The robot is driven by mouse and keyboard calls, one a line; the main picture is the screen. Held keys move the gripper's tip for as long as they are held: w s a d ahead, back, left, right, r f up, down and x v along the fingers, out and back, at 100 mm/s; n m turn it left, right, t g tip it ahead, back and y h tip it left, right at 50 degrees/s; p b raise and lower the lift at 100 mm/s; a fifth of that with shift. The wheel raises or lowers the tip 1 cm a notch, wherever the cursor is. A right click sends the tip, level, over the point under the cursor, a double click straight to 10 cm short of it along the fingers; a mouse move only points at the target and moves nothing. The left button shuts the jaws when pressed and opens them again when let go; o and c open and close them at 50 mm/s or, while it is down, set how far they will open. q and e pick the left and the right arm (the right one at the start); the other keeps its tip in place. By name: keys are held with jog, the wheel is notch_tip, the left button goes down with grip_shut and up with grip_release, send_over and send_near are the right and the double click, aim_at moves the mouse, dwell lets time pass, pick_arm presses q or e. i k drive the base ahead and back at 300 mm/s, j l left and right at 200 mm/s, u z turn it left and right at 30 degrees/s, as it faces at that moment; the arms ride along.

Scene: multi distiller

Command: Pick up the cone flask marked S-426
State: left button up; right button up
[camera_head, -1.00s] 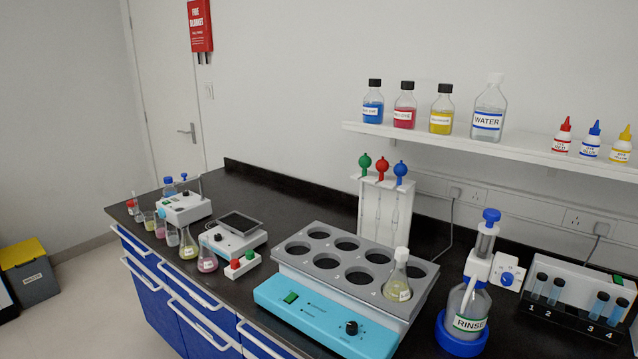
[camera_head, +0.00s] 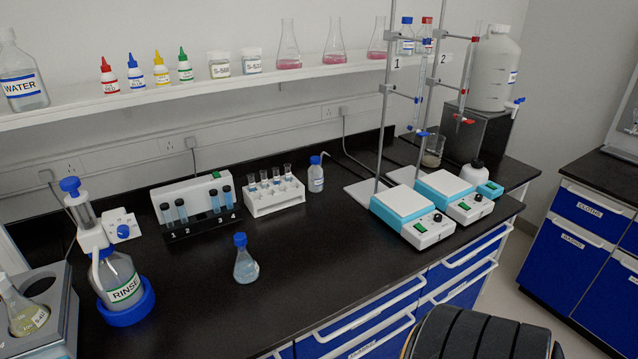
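A conical flask with pale yellow liquid (camera_head: 25,312) sits in a well of the grey bath (camera_head: 62,315) at the left edge. It has a white label, too small and tilted to read for certain. Another conical flask, with a blue cap and pale blue liquid (camera_head: 246,265), stands upright on the black bench in the middle. I can read no label on it. Three conical flasks with pink liquid (camera_head: 288,50) (camera_head: 334,48) (camera_head: 377,45) stand on the shelf, with no readable marks. Neither of my grippers is in view.
The RINSE bottle (camera_head: 122,282) stands beside the bath. A numbered vial rack unit (camera_head: 190,192), a white tube rack (camera_head: 273,198) and two stirrer plates (camera_head: 410,212) (camera_head: 452,190) line the bench (camera_head: 330,265). The bench front between the blue-capped flask and the plates is clear.

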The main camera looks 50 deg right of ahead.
aim_at(246, 270)
jog(key=z, duration=1.2)
